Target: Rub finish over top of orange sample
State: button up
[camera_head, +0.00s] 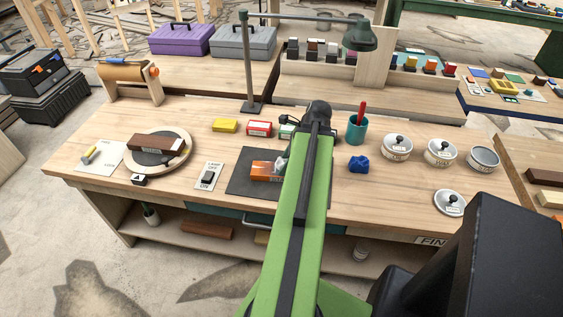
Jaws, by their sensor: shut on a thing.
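The orange sample (264,171) is a small block with lettering on its front. It lies on a dark mat (242,185) in the middle of the bench. My gripper (282,164) is low at the right end of the sample, mostly hidden behind my green arm. It is shut on a small pale wad, perhaps a cloth, hard to make out. The wad is at or just over the sample's right part; I cannot tell whether they touch. Several round finish tins with knobs or lids, such as this one (397,147), stand at the right.
A crumpled blue cloth (359,164) and a teal cup (357,130) with a red handle stand right of my arm. Left are a lamp switch plate (208,176) and a round turntable (157,147) with a brown block. A lamp post (248,65) rises behind.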

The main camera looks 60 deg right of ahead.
jog(key=shift+s+d+r, duration=0.1)
jog(key=shift+s+d, duration=0.4)
jog(key=shift+s, duration=0.55)
jog(key=shift+s+d, duration=0.55)
jog(key=shift+s, duration=0.45)
jog(key=shift+s+d+r, duration=0.1)
jog(key=shift+s+d, duration=0.4)
jog(key=shift+s, duration=0.55)
jog(key=shift+f, duration=0.25)
jog(key=shift+w+a, duration=1.35)
jog(key=shift+w, duration=1.5)
jog(key=shift+w+a, duration=1.4)
jog(key=shift+w, duration=1.4)
jog(key=shift+w+a, duration=1.35)
jog(key=shift+w, duration=1.5)
notch_tip(320, 180, up, 6)
jog(key=p, duration=0.6)
notch_tip(320, 180, up, 3)
jog(key=p, duration=0.3)
